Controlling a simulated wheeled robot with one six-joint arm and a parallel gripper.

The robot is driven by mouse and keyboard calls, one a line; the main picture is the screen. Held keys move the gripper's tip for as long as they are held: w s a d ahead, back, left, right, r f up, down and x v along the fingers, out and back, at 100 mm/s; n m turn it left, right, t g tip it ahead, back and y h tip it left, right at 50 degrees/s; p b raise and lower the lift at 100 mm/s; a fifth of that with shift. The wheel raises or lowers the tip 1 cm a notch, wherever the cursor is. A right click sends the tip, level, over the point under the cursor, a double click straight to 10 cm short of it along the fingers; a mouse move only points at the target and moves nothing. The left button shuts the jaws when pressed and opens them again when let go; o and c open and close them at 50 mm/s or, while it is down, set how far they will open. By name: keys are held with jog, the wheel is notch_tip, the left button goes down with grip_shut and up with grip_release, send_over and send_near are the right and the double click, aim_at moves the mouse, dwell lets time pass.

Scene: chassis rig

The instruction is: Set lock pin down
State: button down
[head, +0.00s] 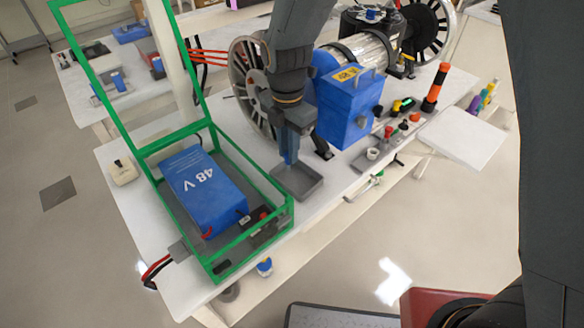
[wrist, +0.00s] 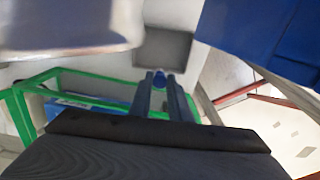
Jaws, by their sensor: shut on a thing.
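My gripper (head: 290,160) points down over a small grey tray (head: 304,193) on the white table. In the wrist view, my gripper (wrist: 161,80) has its two fingers close together around a small blue thing (wrist: 160,76), which looks like the lock pin. Only its rounded end shows between the fingertips; the fingers hide the rest. The grey tray (wrist: 180,50) lies beyond the fingertips in the wrist view and looks empty. In the head view the pin cannot be told apart from the fingers. I cannot tell whether it touches the tray.
A green open frame (head: 245,243) with a blue 48 V battery (head: 200,190) stands left of the tray. A blue box (head: 345,110) and a spoked wheel (head: 245,75) are close behind and right. Small knobs and a white plate (head: 462,138) lie farther right.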

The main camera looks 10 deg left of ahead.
aim_at(289, 170)
jog(key=shift+f+p, duration=0.7)
jog(key=shift+f, duration=2.7)
jog(key=shift+f, duration=0.15)
jog(key=c, duration=1.6)
grip_release()
jog(key=shift+c, duration=0.2)
notch_tip(289, 170, up, 12)
jog(key=b, duration=0.3)
